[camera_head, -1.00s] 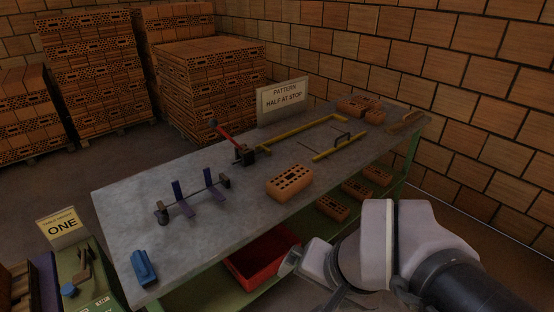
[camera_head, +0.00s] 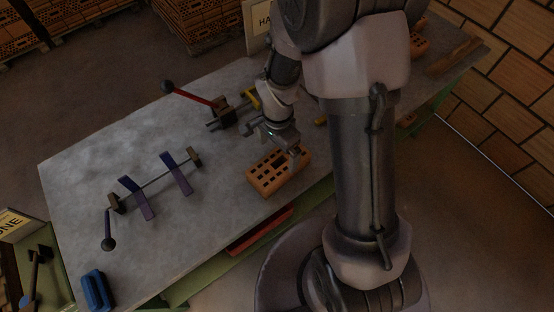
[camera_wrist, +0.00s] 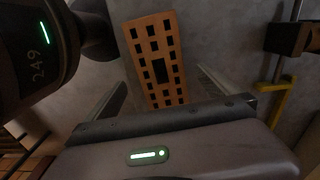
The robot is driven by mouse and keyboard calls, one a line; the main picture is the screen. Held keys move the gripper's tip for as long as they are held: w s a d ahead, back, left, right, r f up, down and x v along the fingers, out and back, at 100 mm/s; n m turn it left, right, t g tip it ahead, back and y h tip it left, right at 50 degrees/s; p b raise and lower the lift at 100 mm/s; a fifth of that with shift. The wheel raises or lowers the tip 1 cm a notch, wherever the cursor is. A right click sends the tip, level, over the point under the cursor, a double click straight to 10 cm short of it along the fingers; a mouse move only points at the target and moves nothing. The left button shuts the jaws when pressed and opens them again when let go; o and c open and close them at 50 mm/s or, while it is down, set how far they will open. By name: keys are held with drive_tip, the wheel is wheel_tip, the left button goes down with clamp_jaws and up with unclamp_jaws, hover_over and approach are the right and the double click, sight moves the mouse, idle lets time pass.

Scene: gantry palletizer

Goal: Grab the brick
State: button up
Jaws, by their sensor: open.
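The brick (camera_head: 279,173) is orange with rows of dark holes and lies flat on the grey table, near its front edge. My gripper (camera_head: 281,147) is above the brick in the head view, partly covering its far side. In the wrist view the brick (camera_wrist: 155,58) lies between and beyond the two open fingers of my gripper (camera_wrist: 163,88). The jaws are open with nothing held. The gap in height between fingertips and brick is hard to tell.
On the grey table (camera_head: 95,195) stand a purple-bracketed rod fixture (camera_head: 152,186) and a red-handled lever clamp (camera_head: 205,103), left of the brick. A blue block (camera_head: 96,290) sits at the near-left corner. A yellow frame piece (camera_wrist: 270,105) lies right of the brick in the wrist view.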

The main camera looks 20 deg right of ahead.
sight(279, 162)
drive_tip(key=f+b, duration=0.1)
drive_tip(key=f, duration=0.2)
drive_tip(key=f+b, duration=0.1)
drive_tip(key=f, duration=0.2)
drive_tip(key=f+b, duration=0.1)
drive_tip(key=f, duration=0.2)
drive_tip(key=shift+d+b, duration=0.25)
drive_tip(key=shift+b, duration=0.05)
drive_tip(key=shift+r, duration=0.15)
drive_tip(key=shift+c, duration=0.4)
drive_tip(key=shift+w, duration=0.1)
drive_tip(key=c, duration=1.9)
drive_tip(key=shift+r, duration=0.15)
